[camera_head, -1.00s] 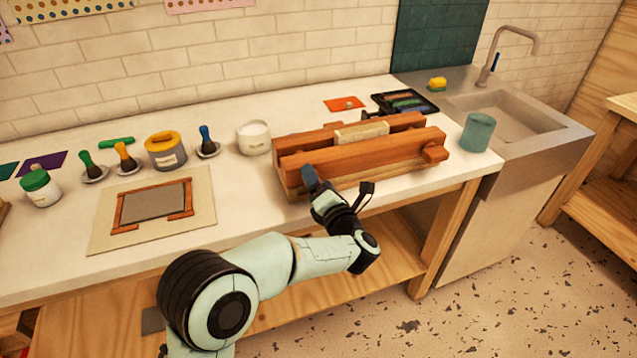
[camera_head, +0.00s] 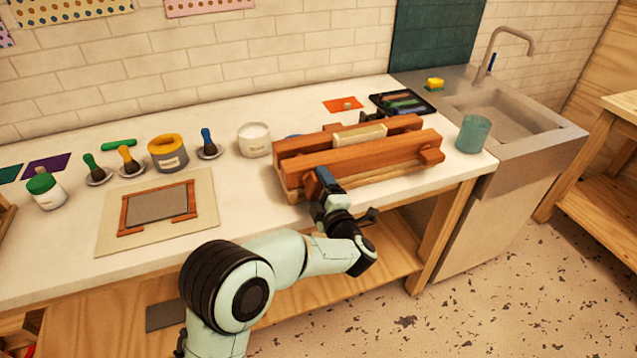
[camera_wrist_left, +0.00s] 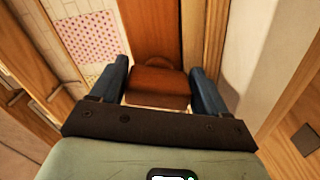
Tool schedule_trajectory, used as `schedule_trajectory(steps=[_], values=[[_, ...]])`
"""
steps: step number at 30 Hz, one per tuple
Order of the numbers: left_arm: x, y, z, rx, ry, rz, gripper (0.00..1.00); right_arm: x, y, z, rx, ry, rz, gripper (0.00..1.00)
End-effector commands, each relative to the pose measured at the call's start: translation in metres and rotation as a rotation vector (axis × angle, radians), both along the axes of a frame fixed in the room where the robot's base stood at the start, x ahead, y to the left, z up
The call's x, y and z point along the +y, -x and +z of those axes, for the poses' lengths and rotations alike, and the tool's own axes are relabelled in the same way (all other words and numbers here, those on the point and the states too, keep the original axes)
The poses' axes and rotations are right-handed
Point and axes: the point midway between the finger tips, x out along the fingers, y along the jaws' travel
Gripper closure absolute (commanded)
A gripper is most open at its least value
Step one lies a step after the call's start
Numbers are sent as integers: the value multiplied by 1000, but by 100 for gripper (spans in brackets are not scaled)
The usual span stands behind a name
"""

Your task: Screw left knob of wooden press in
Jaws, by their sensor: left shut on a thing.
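The wooden press (camera_head: 375,158) lies on the worktop right of centre in the head view, with a pale block (camera_head: 360,135) between its two reddish beams. Its right knob (camera_head: 432,156) sticks out at the front right. My left gripper (camera_head: 322,182) is at the front left of the press and largely covers the left knob there. In the left wrist view the reddish-brown left knob (camera_wrist_left: 157,86) sits between the two dark blue fingers of the gripper (camera_wrist_left: 158,90), against the beam. The gripper is shut on this knob. My right gripper is not in view.
A white cup (camera_head: 254,140) stands behind the press's left end. A teal glass (camera_head: 473,134) stands right of it by the sink (camera_head: 510,110). A framed screen (camera_head: 158,206) on a board lies to the left. The worktop between screen and press is clear.

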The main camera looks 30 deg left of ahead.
Motion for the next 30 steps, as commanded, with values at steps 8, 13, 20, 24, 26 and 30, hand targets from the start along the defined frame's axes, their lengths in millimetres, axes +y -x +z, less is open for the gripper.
schedule_trajectory(steps=[8, 13, 20, 24, 26, 30], values=[[-6, 0, -6, 213, -166, -14, 55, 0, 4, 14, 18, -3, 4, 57], [-5, 1, -7, 336, -271, -16, 55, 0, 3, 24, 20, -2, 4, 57], [-4, 2, -8, 499, -412, -16, 55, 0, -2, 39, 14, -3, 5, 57], [-4, 3, -9, 590, -489, -18, 55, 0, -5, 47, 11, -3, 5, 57], [-3, 4, -9, 624, -520, -18, 55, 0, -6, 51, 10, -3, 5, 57], [-3, 4, -10, 693, -580, -19, 55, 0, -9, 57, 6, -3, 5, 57]])
